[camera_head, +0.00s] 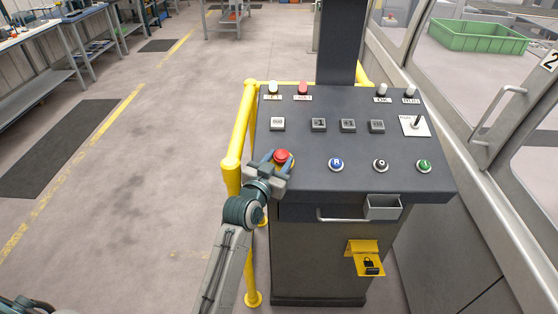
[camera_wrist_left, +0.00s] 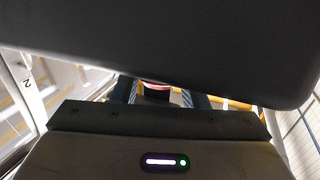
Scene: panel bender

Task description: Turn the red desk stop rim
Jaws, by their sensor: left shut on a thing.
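The red desk stop (camera_head: 282,156) is a round red button at the left front of the dark control desk (camera_head: 300,184). My left gripper (camera_head: 279,161) comes at it from the front left, with a finger on either side, and is shut on its rim. In the left wrist view a small bit of the red stop (camera_wrist_left: 158,86) shows between the fingers (camera_wrist_left: 158,92). The dark desk edge (camera_wrist_left: 180,45) fills the upper part there and hides most of the stop. My right gripper is not in view.
Blue (camera_head: 336,164), black (camera_head: 380,165) and green (camera_head: 424,166) buttons sit to the right on the desk. A yellow rail (camera_head: 239,130) stands close at the desk's left. A handle (camera_head: 342,217) and a grey box (camera_head: 383,207) are on the desk front. Open floor lies to the left.

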